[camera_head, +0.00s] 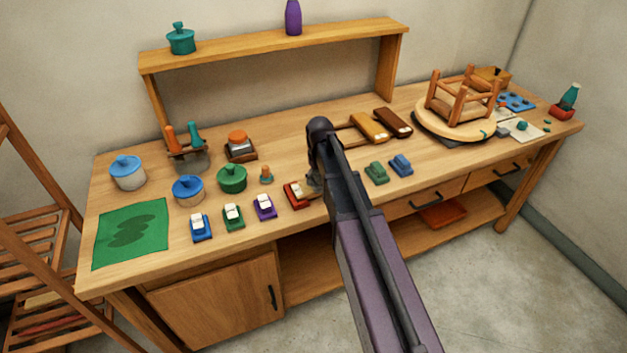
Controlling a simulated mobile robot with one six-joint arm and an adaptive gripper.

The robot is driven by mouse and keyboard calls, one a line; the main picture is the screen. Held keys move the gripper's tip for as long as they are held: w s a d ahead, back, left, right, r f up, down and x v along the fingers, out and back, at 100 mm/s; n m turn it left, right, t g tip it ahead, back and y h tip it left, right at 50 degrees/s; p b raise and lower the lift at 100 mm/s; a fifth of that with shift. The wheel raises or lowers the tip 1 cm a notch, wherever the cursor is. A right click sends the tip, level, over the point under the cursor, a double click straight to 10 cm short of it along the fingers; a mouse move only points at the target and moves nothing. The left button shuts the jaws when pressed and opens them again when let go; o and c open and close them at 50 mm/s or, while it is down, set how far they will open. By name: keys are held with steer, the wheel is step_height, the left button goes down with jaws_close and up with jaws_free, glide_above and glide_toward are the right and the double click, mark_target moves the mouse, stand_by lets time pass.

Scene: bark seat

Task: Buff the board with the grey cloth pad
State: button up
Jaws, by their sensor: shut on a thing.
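My gripper (314,182) is largely hidden behind my own arm, over the middle of the bench. A small grey-brown shape shows at its left edge, beside a red block with a pale top (297,194). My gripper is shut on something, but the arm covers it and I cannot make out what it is. No grey cloth pad can be clearly picked out. I cannot tell for sure which thing is the board. A round wooden disc (425,118) lies at the right under an upturned small stool (464,95). A flat green sheet with a darker patch (115,245) lies at the front left.
Blue (200,228), green (233,217) and purple (264,207) blocks with pale tops stand along the front. Lidded pots (232,179) stand behind them. Green (376,173) and blue (401,165) blocks sit right of my arm. A raised shelf (270,46) spans the back.

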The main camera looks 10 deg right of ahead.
steer(key=shift+w+d, duration=0.15)
steer(key=shift+d, duration=0.6)
steer(key=shift+d, duration=0.15)
steer(key=shift+w+d, duration=0.2)
steer(key=shift+d, duration=0.65)
steer(key=shift+w+d, duration=0.2)
steer(key=shift+d, duration=0.65)
steer(key=shift+d, duration=0.15)
steer(key=shift+w+d, duration=0.2)
steer(key=shift+d, duration=0.7)
steer(key=shift+w+d, duration=0.15)
steer(key=shift+d, duration=0.7)
steer(key=shift+a, duration=0.1)
steer(key=shift+s+a+f, duration=0.1)
steer(key=shift+s+a, duration=0.1)
steer(key=shift+a, duration=0.75)
steer(key=shift+s+a, duration=0.2)
steer(key=shift+a, duration=0.7)
steer(key=shift+a, duration=0.15)
